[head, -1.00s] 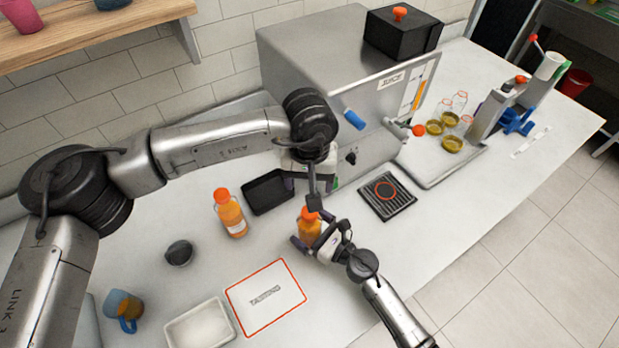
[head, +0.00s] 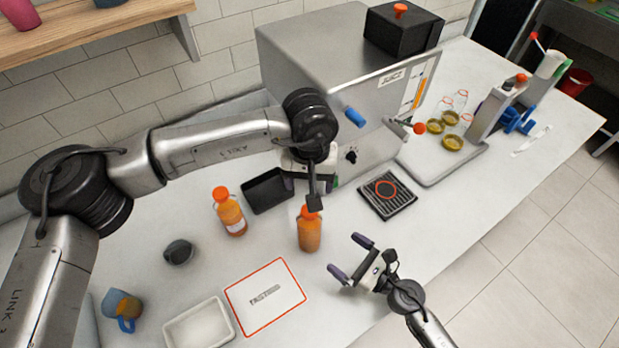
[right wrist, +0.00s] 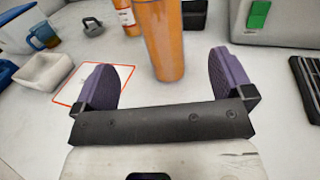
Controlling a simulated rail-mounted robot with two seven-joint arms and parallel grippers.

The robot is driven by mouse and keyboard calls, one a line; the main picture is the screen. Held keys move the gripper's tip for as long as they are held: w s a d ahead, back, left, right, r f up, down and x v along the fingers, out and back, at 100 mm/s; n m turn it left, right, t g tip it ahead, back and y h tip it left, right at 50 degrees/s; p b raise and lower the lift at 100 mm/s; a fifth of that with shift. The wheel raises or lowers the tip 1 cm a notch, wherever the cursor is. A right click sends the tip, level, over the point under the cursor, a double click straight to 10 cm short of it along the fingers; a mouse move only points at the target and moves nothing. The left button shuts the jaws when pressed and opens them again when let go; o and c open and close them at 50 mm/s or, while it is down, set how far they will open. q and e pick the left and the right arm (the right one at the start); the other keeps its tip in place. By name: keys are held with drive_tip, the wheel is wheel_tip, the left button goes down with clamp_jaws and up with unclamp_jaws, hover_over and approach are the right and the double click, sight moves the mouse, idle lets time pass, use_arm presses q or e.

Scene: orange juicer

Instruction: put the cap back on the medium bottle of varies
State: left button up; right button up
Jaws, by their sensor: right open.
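An orange juice bottle (head: 310,236) stands upright on the counter. An orange cap (head: 306,211) shows at its top, partly hidden by my left gripper (head: 314,201). The left gripper hangs directly over the bottle top, at or very near the cap; its fingers overlap in view, so its grip and the cap's seating are unclear. My right gripper (head: 349,256) is open and empty, to the right of the bottle and apart from it. In the right wrist view the bottle body (right wrist: 160,40) stands ahead, beyond the fingers. A second juice bottle (head: 232,215), labelled and orange-capped, stands to the left.
A black tray (head: 268,203) lies behind the bottles, near the steel juicer (head: 310,60). A drip grate (head: 399,206) is to the right. A red-bordered mat (head: 290,306), white bin (head: 225,310), dark lid-like item (head: 179,252) and mug (head: 122,305) are front left.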

drive_tip(key=shift+v, duration=1.05)
